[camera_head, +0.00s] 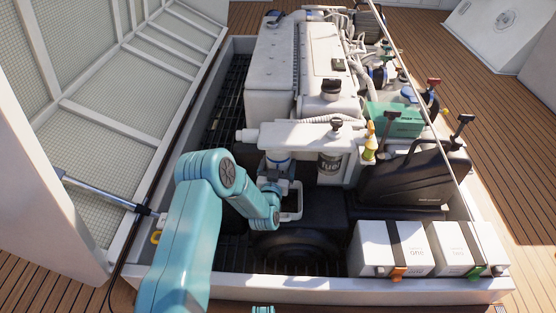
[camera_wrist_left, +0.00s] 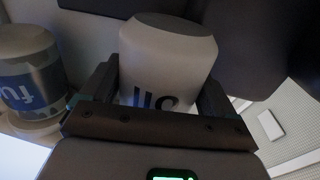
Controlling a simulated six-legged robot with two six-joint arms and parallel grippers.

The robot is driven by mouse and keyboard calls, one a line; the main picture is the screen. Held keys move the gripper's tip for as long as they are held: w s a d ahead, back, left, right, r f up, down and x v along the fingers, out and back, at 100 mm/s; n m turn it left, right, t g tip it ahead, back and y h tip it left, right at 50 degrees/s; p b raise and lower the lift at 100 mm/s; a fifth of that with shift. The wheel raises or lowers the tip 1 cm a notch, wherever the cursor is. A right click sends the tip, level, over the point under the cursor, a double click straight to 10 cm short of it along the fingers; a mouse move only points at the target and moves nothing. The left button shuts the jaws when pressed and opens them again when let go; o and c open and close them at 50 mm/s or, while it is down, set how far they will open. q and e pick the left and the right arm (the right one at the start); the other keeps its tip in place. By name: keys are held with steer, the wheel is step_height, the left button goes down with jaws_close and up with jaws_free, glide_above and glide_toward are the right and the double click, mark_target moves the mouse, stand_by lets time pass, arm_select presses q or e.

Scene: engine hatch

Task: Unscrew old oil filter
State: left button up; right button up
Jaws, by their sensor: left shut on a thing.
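The oil filter (camera_wrist_left: 168,62) is a pale cylinder with dark, partly covered lettering in the left wrist view. My left gripper (camera_wrist_left: 156,92) is shut on it, one finger on each side. In the head view the oil filter (camera_head: 277,164) hangs under the white filter housing (camera_head: 290,134), its lower part hidden by my left gripper (camera_head: 275,183). I cannot tell how far it is turned in its mount.
The fuel filter (camera_head: 330,161) hangs just right of the oil filter. Two white batteries (camera_head: 374,254) and a black jerrycan (camera_head: 415,180) stand at right. The raised hatch (camera_head: 110,115) is at left.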

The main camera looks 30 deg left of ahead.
stand_by(0.3)
arm_select(q)
steer(key=shift+f, duration=1.4)
steer(key=w+d+p+v, duration=0.1)
steer(key=p+v, duration=0.3)
steer(key=v, duration=1.1)
steer(key=shift+d+p, duration=0.4)
